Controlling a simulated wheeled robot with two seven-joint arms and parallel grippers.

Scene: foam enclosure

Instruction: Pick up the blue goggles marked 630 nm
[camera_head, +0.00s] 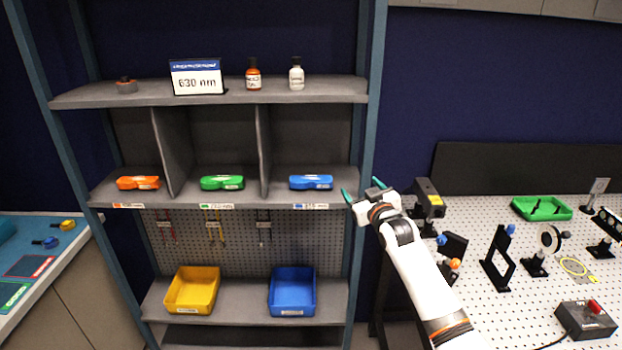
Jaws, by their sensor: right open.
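Blue goggles (311,182) lie in the right compartment of the middle shelf, above a small label too small to read. Green goggles (222,182) lie in the middle compartment and orange goggles (138,183) in the left one. A sign reading 630 nm (197,78) stands on the top shelf. My right gripper (362,189) is open and empty beside the rack's right post, to the right of the blue goggles and apart from them. Its teal fingertips point up and left. My left gripper is not in view.
The rack's right post (364,150) stands between my right gripper and the blue goggles. Dividers (262,150) separate the compartments. Yellow (192,290) and blue (293,292) bins sit below. An optical table (500,310) with mounted parts is at right.

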